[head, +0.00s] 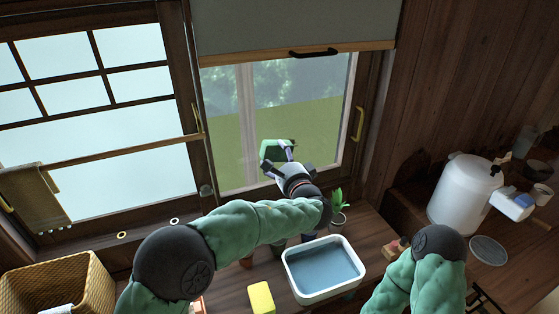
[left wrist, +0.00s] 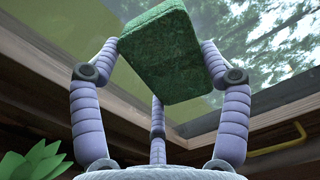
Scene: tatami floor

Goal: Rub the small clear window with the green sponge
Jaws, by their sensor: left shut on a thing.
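The small clear window (head: 228,120) is the right-hand pane in the head view, with greenery seen through it and a grey blind over its upper part. My left gripper (head: 279,158) is shut on the green sponge (head: 280,146) in front of the pane's lower middle. In the left wrist view the sponge (left wrist: 160,52) sits between the fingers of the gripper (left wrist: 165,72), with the glass (left wrist: 262,62) behind it. I cannot tell whether the sponge touches the glass. My right arm shows at the bottom right of the head view; its gripper is not in view.
A white basin of water (head: 355,285) stands on the wooden counter below the window. A yellow sponge (head: 261,297), a potted plant (head: 338,203) and a wicker basket (head: 92,287) are near it. A white cooker (head: 463,192) stands right. A towel (head: 36,203) hangs left.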

